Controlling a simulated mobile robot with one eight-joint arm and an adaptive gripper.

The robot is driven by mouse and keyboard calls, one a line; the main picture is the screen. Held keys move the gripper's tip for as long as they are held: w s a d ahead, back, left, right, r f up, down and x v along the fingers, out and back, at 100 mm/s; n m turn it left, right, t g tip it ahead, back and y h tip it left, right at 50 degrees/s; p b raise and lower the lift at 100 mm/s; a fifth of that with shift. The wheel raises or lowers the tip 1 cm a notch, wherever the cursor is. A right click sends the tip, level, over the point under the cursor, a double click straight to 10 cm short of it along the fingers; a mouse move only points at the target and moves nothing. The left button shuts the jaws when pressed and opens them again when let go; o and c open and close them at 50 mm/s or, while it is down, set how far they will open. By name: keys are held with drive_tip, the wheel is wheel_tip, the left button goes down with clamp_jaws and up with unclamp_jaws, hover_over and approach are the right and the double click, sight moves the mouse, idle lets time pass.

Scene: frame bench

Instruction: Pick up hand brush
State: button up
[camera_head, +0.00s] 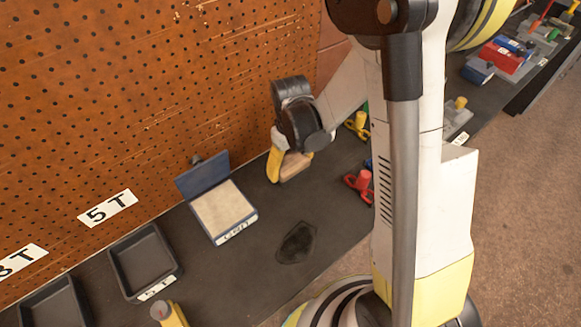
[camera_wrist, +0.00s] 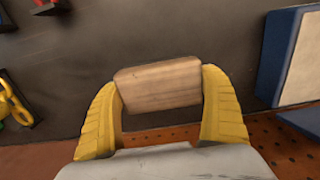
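The hand brush shows as a pale wooden block (camera_wrist: 160,87) between the two yellow fingers of my gripper (camera_wrist: 161,90) in the wrist view. Both fingers meet its ends with no clear gap. In the head view, the brush (camera_head: 294,167) shows beside a yellow finger of my gripper (camera_head: 278,166), low over the dark bench near the pegboard. Its bristles are hidden. I cannot tell whether it touches the bench.
A blue open box with a pale pad (camera_head: 222,208) stands to the left; dark trays (camera_head: 144,262) lie beyond it. A red clamp-like item (camera_head: 361,183) and yellow item (camera_head: 357,125) lie to the right. A pegboard (camera_head: 130,90) rises behind. A dark patch (camera_head: 297,243) marks the bench (camera_head: 255,275).

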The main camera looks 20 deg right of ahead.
sight(292, 163)
drive_tip(key=shift+r+p, duration=0.3)
drive_tip(key=shift+r, duration=0.2)
drive_tip(key=r+p, duration=0.1)
drive_tip(key=r, duration=0.1)
drive_tip(key=r+p, duration=0.1)
drive_tip(key=r, duration=0.1)
drive_tip(key=shift+s+d, duration=0.15)
drive_tip(key=shift+s, duration=0.05)
drive_tip(key=s+d+r+p, duration=0.4)
drive_tip(key=s+d+r, duration=0.2)
drive_tip(key=s, duration=0.3)
drive_tip(key=shift+s, duration=0.25)
